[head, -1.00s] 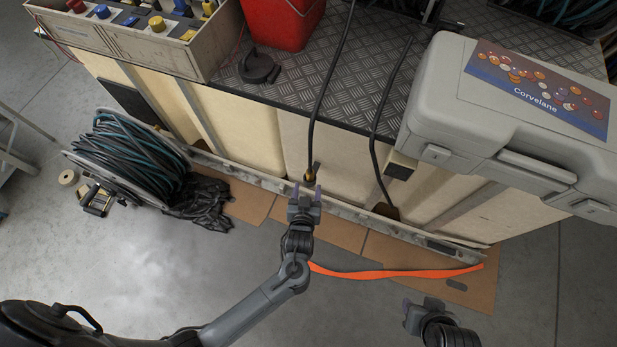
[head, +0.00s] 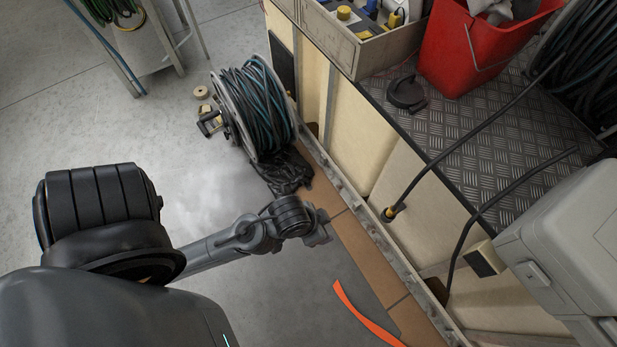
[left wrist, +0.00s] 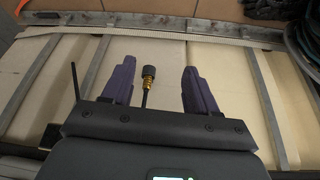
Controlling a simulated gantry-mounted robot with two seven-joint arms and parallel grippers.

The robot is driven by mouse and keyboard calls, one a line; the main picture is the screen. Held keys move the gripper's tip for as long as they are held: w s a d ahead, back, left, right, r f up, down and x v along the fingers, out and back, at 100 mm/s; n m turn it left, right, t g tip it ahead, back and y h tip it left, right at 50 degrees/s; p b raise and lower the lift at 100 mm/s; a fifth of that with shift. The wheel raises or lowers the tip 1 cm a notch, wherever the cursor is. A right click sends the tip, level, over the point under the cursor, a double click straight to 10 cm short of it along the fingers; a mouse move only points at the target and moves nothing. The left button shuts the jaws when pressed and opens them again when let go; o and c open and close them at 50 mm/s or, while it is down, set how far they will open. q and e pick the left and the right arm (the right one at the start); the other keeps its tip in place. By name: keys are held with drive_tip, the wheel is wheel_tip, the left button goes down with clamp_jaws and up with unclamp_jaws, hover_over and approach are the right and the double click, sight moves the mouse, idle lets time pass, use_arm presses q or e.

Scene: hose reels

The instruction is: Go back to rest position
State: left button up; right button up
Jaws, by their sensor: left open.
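My left gripper (head: 320,234) is in front of the workbench's lower side in the head view, with its arm reaching in from the left. In the left wrist view its two purple fingers (left wrist: 159,68) are spread, with nothing between them in contact. A black hose end with a brass fitting (head: 389,213) hangs over the bench edge against the cream panels. It also shows in the left wrist view (left wrist: 149,80), lined up between the fingers but beyond them. In the head view the gripper and fitting are apart. My right gripper is out of view.
A hose reel (head: 255,108) stands on the floor beside the bench, with black plastic (head: 285,172) next to it. An orange strip (head: 362,318) lies low down. Open floor is at left.

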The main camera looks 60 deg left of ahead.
use_arm(q)
drive_tip(key=s+r, duration=0.1)
drive_tip(key=s+a+r+g, duration=0.1)
drive_tip(key=shift+s+a+m, duration=0.15)
drive_tip(key=shift+s+m, duration=0.25)
drive_tip(key=shift+r, duration=0.1)
wheel_tip(320, 180, up, 59)
drive_tip(key=p, duration=5.9)
drive_tip(key=shift+r, duration=0.15)
